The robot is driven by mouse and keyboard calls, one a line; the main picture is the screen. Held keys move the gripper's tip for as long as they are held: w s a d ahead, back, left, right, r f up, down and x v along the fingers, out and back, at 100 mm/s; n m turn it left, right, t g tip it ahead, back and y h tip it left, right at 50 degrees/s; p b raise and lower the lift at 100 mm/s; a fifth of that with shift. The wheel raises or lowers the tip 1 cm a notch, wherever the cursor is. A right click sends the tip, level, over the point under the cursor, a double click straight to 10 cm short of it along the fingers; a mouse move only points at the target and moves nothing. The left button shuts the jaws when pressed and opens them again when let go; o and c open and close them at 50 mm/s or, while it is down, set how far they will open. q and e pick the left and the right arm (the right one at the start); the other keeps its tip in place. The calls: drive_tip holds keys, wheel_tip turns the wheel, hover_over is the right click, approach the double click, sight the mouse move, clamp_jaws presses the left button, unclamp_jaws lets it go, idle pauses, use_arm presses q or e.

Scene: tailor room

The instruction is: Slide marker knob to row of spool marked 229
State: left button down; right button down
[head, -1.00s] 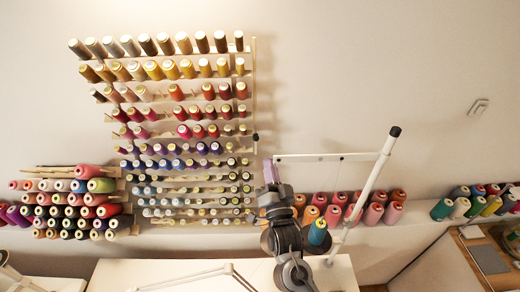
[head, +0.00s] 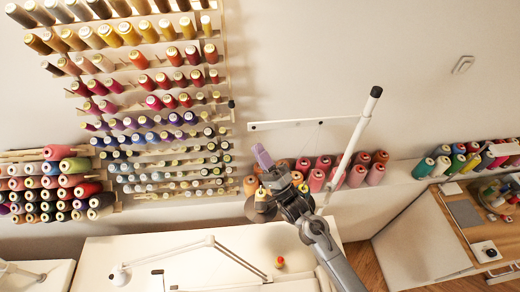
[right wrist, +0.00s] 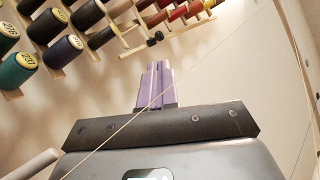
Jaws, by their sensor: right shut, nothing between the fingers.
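The spool rack (head: 160,100) hangs on the wall with several rows of coloured thread spools. The dark marker knob (head: 231,103) sits at the rack's right edge, beside the middle rows. It also shows in the right wrist view (right wrist: 155,38), above my fingertips. My right gripper (head: 262,154), with purple fingers, is shut and empty, below and right of the knob and apart from it. Its fingers also show in the right wrist view (right wrist: 156,68). Yellow labels show on dark spools (right wrist: 28,59) there, but I cannot read 229 with certainty. My left gripper is out of view.
A white pole (head: 355,140) with a crossbar rises right of my right gripper, and a thin thread crosses the right wrist view. Pink and red cones (head: 355,175) line the ledge behind. A white table (head: 110,252) stands below the rack.

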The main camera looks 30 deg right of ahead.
drive_tip(key=p+x, duration=0.2)
drive_tip(key=x, duration=0.9)
drive_tip(key=shift+w+p, duration=0.2)
drive_tip(key=shift+p, duration=0.2)
drive_tip(key=shift+r, duration=0.15)
wheel_tip(320, 180, up, 14)
drive_tip(key=w+p, duration=0.1)
drive_tip(key=p, duration=0.7)
drive_tip(key=shift+d+r, duration=0.2)
drive_tip(key=shift+d, duration=0.05)
drive_tip(key=shift+w+f, duration=0.1)
drive_tip(key=shift+f, duration=0.05)
